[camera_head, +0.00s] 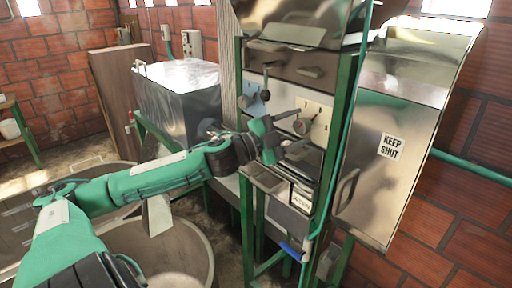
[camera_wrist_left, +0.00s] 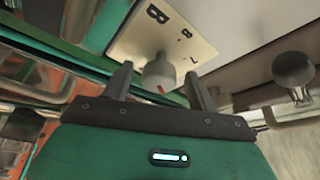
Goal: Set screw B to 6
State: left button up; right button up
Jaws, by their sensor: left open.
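Screw B is a round grey knob (camera_head: 302,126) on a cream number plate (camera_head: 320,127) on the machine's front. In the left wrist view the knob (camera_wrist_left: 158,74) has a red mark on its rim, and the plate (camera_wrist_left: 182,38) shows a large B and the numbers 8 and 7. The other numbers are hidden or out of frame. My left gripper (camera_head: 301,128) is open in front of the plate. In the wrist view its two fingers (camera_wrist_left: 160,78) stand on either side of the knob, with gaps visible; I cannot tell the depth. My right gripper is not in view.
A blue-grey plate (camera_head: 254,97) with a dark-knobbed lever (camera_head: 266,68) is left of screw B. A round-ended handle (camera_wrist_left: 293,70) is close by in the wrist view. A green post (camera_head: 336,125) and a "KEEP SHUT" steel cover (camera_head: 380,185) stand to the right.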

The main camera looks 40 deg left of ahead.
aim_at(297, 129)
pick_arm(q)
jog(key=shift+s+a+f+b, duration=0.15)
jog(key=shift+s+f+b, duration=0.15)
jog(key=shift+s+b, duration=0.25)
jog(key=shift+b+v, duration=0.45)
jog(key=shift+v, duration=0.9)
jog(key=v, duration=0.8)
jog(key=shift+s+a+r, duration=0.1)
jog(key=shift+s+r, duration=0.05)
